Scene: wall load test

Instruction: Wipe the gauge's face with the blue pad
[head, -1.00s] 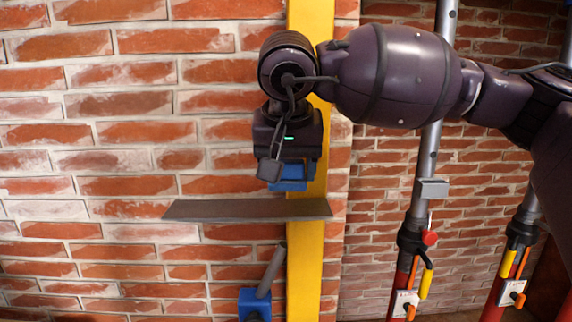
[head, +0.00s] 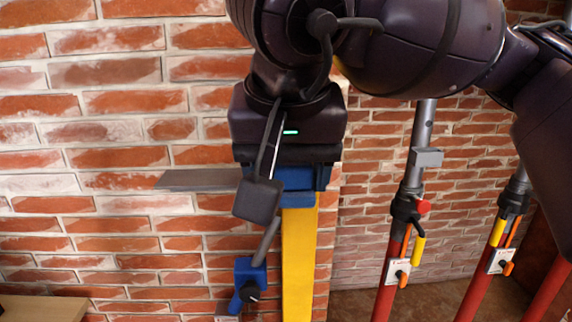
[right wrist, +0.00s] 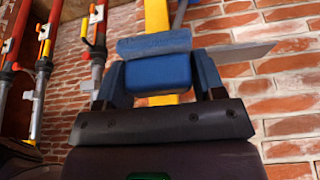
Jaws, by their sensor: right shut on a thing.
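My right gripper (head: 289,188) points away from me at the wall, in front of the yellow post. It is shut on the blue pad (head: 283,201), which is mostly hidden behind the gripper in the head view. In the right wrist view, the blue pad (right wrist: 152,44) shows as a wide, flat, worn-looking face on a blue block (right wrist: 158,73) between the two blue fingers of the right gripper (right wrist: 158,66). I cannot make out the gauge in either view. My left gripper is not in view.
A thin grey shelf (head: 195,180) juts from the brick wall beside the gripper. Below is a blue bracket (head: 247,283) with a grey lever by the yellow post (head: 298,262). Red-and-grey poles (head: 398,240) stand at the right. A wooden top (head: 40,309) shows bottom left.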

